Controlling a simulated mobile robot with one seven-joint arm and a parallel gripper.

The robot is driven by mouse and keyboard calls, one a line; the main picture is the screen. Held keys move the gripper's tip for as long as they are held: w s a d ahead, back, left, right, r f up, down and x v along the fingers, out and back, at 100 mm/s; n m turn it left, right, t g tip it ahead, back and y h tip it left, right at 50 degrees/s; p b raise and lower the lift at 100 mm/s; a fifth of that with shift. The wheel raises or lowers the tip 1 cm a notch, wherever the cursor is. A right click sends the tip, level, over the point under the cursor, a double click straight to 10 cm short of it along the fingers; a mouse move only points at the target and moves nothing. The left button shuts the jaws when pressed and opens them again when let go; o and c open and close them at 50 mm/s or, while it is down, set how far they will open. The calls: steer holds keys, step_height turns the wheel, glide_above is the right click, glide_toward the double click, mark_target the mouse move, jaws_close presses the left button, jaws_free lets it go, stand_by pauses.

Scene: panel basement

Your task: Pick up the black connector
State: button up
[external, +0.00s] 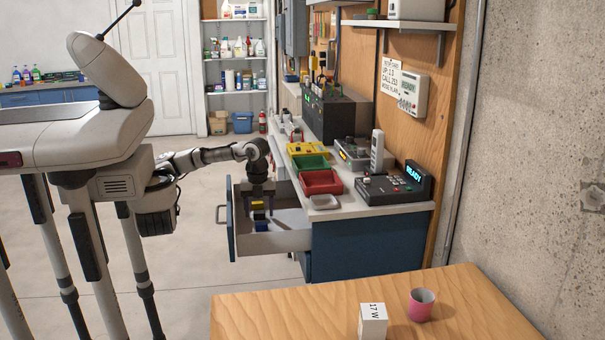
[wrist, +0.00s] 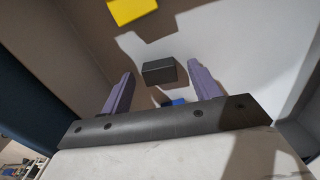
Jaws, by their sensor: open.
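The black connector (wrist: 160,71) is a small dark block inside the open drawer. In the wrist view it shows between and slightly beyond my two purple fingers, with a gap on each side. My gripper (external: 258,206) is open and points down into the drawer (external: 283,240). It is empty; I cannot tell its exact height above the connector. The connector cannot be made out in the external view.
A yellow block (wrist: 132,10) lies further along the drawer. A small blue thing (wrist: 179,102) shows near my gripper's base. The drawer's blue front (external: 231,220) and pale walls surround my gripper. The bench above holds red (external: 321,182) and green trays.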

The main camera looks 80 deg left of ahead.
steer(key=c, duration=1.1)
steer(key=shift+o, duration=0.2)
steer(key=shift+r, duration=0.1)
